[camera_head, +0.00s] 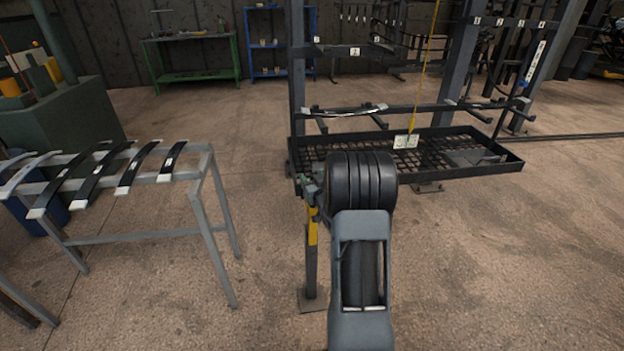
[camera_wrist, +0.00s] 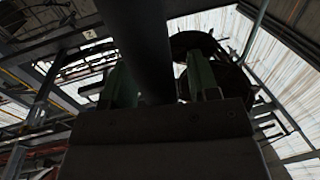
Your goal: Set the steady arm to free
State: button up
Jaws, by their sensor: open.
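A slim dark lever with a blue knob (camera_head: 522,83) stands at the right end of the rack, beside a white label strip; it may be the steady arm, but I cannot tell for sure. I cannot read its setting. My gripper (camera_wrist: 160,80) shows in the wrist view as two green fingers spread apart, pointing upward. A thick dark bar (camera_wrist: 145,40) runs between or just beyond the fingers; I cannot tell whether they touch it. In the head view my grey arm and black ridged joint hide most of the gripper.
A black mesh tray (camera_head: 460,137) spans the rack's foot. A post with a yellow band (camera_head: 312,232) stands just left of my arm. A grey table (camera_head: 205,165) carries several dark leaf springs at left. The floor between the table and post is clear.

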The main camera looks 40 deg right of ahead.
jog(key=shift+w, duration=0.15)
grip_shut()
dwell(0.5)
